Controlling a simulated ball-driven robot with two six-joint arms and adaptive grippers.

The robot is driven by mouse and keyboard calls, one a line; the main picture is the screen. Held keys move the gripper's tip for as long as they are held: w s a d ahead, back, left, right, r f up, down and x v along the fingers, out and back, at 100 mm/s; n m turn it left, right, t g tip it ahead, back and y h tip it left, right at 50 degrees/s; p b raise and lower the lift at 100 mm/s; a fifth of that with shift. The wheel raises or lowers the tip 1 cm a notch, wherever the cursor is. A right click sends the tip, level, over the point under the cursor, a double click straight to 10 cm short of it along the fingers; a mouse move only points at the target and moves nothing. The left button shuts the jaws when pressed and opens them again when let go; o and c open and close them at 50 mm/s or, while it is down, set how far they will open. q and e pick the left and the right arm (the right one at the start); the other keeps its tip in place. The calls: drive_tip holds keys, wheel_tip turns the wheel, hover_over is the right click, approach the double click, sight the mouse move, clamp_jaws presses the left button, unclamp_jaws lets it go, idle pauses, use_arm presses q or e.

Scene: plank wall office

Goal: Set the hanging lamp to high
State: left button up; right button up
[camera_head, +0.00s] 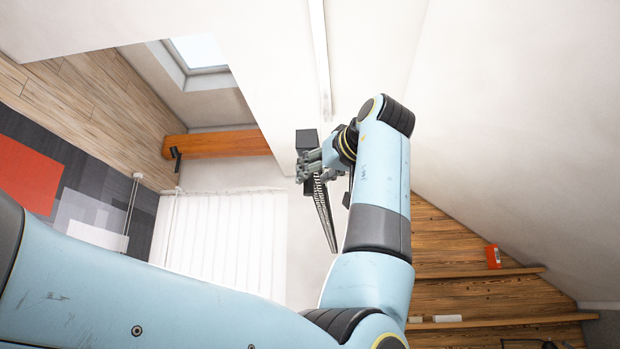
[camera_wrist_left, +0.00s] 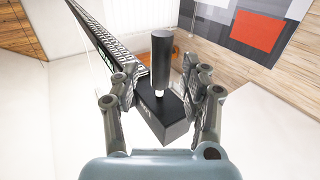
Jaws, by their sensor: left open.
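The hanging lamp appears to be the long black bar with a gridded face (camera_head: 325,215), which also runs off to the upper left in the left wrist view (camera_wrist_left: 100,38). A small black box (camera_wrist_left: 168,122) with faint lettering shows close up in the left wrist view. A black cylindrical handle on a pale metal stem (camera_wrist_left: 161,52) stands up from it. The box also shows in the head view (camera_head: 306,139). My left gripper (camera_head: 308,172) is open, its fingers on either side of the handle and box; contact cannot be told. My right gripper is out of view.
A white ceiling strip (camera_head: 320,50) runs above the gripper. A sloped white ceiling fills the right. Wooden shelves (camera_head: 480,272) hold a red item (camera_head: 493,256) at lower right. A skylight (camera_head: 200,52) and an orange wooden beam (camera_head: 215,145) are at left.

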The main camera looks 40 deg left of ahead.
use_arm(q)
drive_tip(key=v, duration=0.4)
drive_tip(key=shift+d, duration=0.1)
drive_tip(key=shift+f, duration=0.1)
idle(0.4)
